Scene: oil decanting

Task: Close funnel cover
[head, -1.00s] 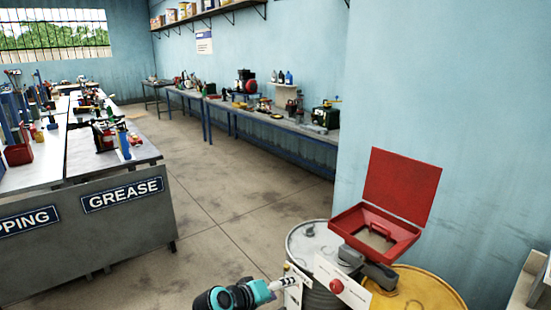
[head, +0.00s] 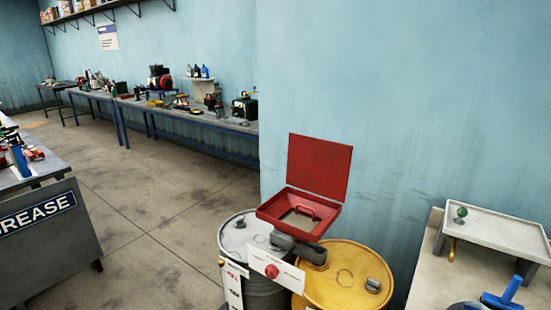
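The red square funnel (head: 305,215) sits over the drums at the lower middle. Its flat red cover (head: 319,167) stands open, raised up behind the funnel near the wall. A red handle or bar shows inside the funnel's opening. Neither of my grippers is in view.
A grey drum (head: 235,230) stands left of a yellow drum (head: 343,270). A white panel with a red knob (head: 271,271) is in front of them. A light bench (head: 470,262) with a raised tray (head: 505,232) and a blue-handled object (head: 503,294) is at right. Open floor lies left.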

